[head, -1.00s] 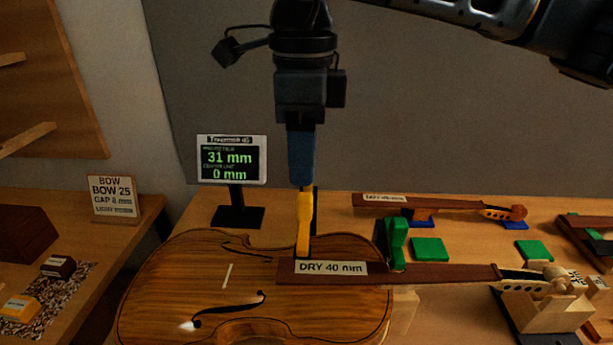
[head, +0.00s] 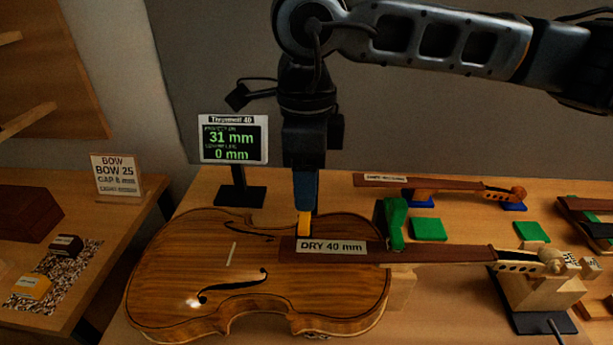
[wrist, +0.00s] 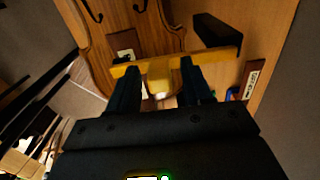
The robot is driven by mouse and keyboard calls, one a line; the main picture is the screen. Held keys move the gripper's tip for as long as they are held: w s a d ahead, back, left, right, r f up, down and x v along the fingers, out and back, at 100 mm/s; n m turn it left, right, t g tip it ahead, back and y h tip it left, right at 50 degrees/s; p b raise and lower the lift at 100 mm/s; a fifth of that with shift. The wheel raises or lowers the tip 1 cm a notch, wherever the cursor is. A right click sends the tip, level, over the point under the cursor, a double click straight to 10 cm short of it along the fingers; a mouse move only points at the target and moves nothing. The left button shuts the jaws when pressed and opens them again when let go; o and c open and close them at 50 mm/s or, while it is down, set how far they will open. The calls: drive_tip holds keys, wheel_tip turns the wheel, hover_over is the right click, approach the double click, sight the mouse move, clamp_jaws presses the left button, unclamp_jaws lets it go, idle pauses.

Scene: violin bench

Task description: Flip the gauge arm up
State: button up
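The gauge arm is a yellow bar with a short yellow tab, and in the wrist view the bar (wrist: 215,54) lies across the fingertips. The tab sits between the two fingers. In the head view only a short part of the yellow arm (head: 304,224) shows below my gripper (head: 305,208), just behind the fingerboard. The violin body (head: 190,260) lies flat beneath. In the wrist view my gripper (wrist: 158,82) looks open, with a gap visible on each side of the tab. A black block (wrist: 217,30) stands at the bar's right end.
A display (head: 233,140) reads 31 mm and 0 mm behind the violin. The fingerboard (head: 430,253) labelled DRY 40 mm runs right, beside a green clamp (head: 396,222). Another neck (head: 430,183) lies at the back.

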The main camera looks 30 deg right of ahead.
clamp_jaws()
drive_tip(key=shift+a+r, duration=0.15)
idle(0.4)
